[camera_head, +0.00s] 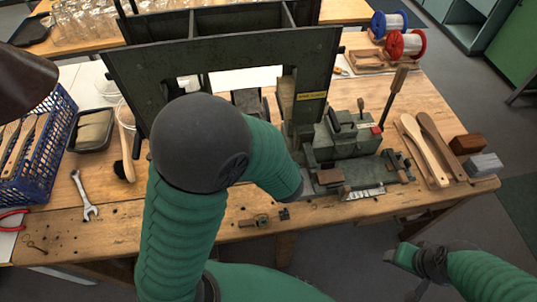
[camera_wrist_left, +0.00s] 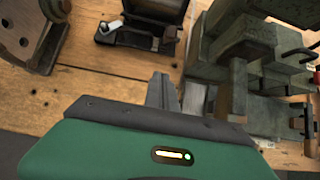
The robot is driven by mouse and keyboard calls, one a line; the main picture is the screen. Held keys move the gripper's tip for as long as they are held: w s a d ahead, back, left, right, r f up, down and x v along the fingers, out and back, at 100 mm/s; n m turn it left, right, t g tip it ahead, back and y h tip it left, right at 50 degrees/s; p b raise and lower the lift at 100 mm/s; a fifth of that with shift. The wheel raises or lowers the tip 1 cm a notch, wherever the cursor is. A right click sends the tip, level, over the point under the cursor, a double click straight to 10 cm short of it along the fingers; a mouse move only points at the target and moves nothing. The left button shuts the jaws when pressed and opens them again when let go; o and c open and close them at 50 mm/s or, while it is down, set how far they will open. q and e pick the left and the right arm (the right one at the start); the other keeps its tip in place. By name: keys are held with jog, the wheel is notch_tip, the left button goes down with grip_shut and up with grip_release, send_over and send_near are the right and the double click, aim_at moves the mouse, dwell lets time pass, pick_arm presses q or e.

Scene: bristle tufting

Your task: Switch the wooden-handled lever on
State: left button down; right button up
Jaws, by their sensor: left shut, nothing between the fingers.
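The wooden-handled lever (camera_head: 396,88) stands at the right rear of the grey-green machine (camera_head: 345,140) in the head view. Its shaft leans up and to the right. I cannot make out this lever in the wrist view. My left gripper (camera_wrist_left: 162,92) is shut and empty in the left wrist view, beside the machine's grey metal parts (camera_wrist_left: 245,60). In the head view my left arm ends at the machine's left front, apart from the lever, and the fingers are hidden. My right gripper (camera_head: 397,256) is low at the front, off the table; its fingers are unclear.
Pale wooden brush blanks (camera_head: 428,140) lie right of the machine, with a brown block (camera_head: 466,144) and a grey block (camera_head: 485,163) beyond. Wire spools (camera_head: 405,44) stand behind. A tall grey frame (camera_head: 220,55) stands left of the machine. A wrench (camera_head: 84,196) lies at left.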

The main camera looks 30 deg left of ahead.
pick_arm(q)
jog(key=w+a+f+p, duration=0.1)
jog(key=w+a, duration=0.3)
jog(key=w, duration=0.1)
jog(key=shift+f, duration=0.4)
jog(key=shift+g+h, duration=0.4)
jog(key=shift+g, duration=0.2)
jog(key=w+a+r+p, duration=0.1)
jog(key=p, duration=0.2)
jog(key=w+a+r+p, duration=0.1)
jog(key=w+p, duration=0.1)
jog(key=p, duration=0.1)
jog(key=shift+w+a+r+p, duration=0.1)
jog(key=shift+r+p, duration=0.15)
jog(key=shift+p, duration=0.15)
jog(key=shift+w+a+f, duration=0.1)
jog(key=shift+w+a, duration=0.15)
jog(key=shift+d, duration=0.2)
